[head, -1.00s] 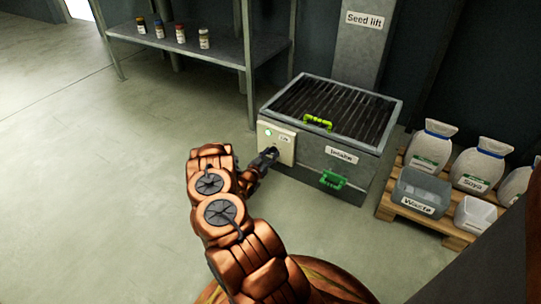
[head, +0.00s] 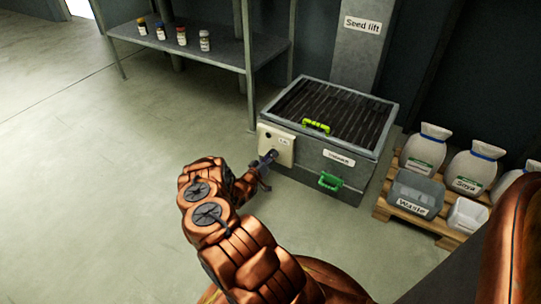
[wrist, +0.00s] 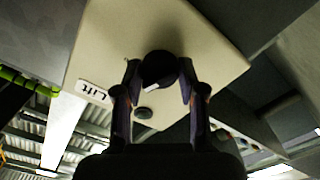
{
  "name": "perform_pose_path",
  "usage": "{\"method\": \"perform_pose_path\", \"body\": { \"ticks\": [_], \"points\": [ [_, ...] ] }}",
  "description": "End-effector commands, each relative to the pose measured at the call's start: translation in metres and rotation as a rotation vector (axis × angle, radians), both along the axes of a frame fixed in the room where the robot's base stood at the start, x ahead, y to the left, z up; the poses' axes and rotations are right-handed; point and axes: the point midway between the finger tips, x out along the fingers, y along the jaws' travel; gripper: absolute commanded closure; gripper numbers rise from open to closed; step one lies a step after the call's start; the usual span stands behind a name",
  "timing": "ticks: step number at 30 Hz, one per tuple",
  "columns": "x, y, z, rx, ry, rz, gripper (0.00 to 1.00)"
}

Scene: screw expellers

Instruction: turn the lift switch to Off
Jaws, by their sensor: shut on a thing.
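The lift switch (wrist: 160,66) is a round black knob with a white mark on its rim, on a cream panel (wrist: 205,50) labelled "Lift". The mark sits at the knob's lower left in the wrist view. My gripper (wrist: 158,75) is shut on the knob, one finger on each side. A small round lamp (wrist: 144,113) on the panel is dark. In the head view the panel (head: 284,150) is on the left front of the grey intake box (head: 345,175), and my gripper (head: 266,160) reaches it; the knob is hidden there.
The box has a grated top with a yellow-green handle (head: 316,127) and a green handle (head: 329,181) in front. A metal shelf (head: 215,52) stands at the back left. A pallet (head: 440,228) with sacks and grey bins is at right. The floor at left is clear.

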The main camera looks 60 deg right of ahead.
Motion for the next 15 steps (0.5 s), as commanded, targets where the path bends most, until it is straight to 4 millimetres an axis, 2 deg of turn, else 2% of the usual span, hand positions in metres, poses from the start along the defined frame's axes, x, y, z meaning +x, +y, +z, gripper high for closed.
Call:
{"method": "perform_pose_path", "body": {
  "ticks": [6, 15],
  "points": [
    [0.0005, 0.0002, 0.0009, -0.008, 0.173, 0.000, 0.95],
    [0.0005, 0.0000, 0.0009, -0.015, 0.331, 0.000, 0.95]
  ]
}}
